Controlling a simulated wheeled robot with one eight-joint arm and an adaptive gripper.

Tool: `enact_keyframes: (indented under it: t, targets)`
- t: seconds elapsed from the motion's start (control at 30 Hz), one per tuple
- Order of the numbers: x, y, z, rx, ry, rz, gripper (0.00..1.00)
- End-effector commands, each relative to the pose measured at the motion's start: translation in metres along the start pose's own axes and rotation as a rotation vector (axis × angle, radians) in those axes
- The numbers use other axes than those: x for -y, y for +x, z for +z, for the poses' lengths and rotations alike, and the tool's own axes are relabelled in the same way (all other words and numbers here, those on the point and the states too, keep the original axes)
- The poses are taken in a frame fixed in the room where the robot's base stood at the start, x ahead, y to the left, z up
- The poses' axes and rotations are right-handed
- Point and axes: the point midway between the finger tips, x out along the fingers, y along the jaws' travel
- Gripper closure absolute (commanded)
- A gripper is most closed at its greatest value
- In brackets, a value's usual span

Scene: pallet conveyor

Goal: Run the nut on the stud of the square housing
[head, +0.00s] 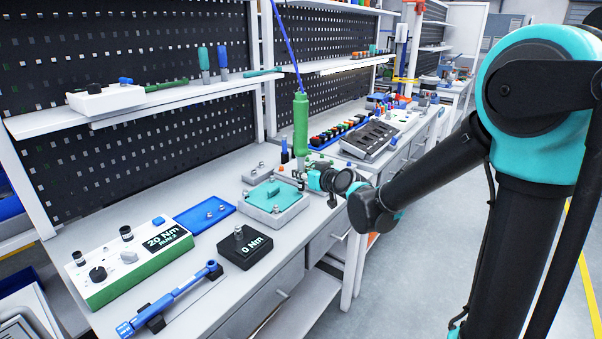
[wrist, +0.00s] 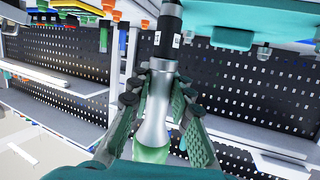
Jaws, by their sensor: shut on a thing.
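My gripper (head: 301,178) is shut on the green hanging nutrunner (head: 300,125). In the wrist view, my gripper's two fingers (wrist: 163,88) close around the tool's silver nose (wrist: 154,128), with the black end (wrist: 170,28) beyond them. The tool hangs upright. The square housing (head: 275,198), a grey block with a teal top, sits on the bench just left of and nearer than my gripper. Its teal face seems to show at the top right of the wrist view (wrist: 240,18). The stud and nut are too small to tell apart, and the tool's tip is hidden in the head view.
A blue tray (head: 206,216) with small parts lies left of the housing. A black 0 Nm block (head: 244,247), a blue torque wrench (head: 168,300) and a 20 Nm controller (head: 128,262) stand nearer. A dark sorting unit (head: 369,140) stands behind. A blue cable (head: 287,45) rises from the tool.

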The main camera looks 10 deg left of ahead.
Motion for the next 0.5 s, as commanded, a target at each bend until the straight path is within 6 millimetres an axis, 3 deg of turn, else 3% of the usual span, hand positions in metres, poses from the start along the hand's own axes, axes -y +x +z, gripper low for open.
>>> enact_keyframes:
  t: [0.5]
  targets:
    - [0.0003,-0.0008,-0.0007,0.002,0.000,-0.001,1.00]
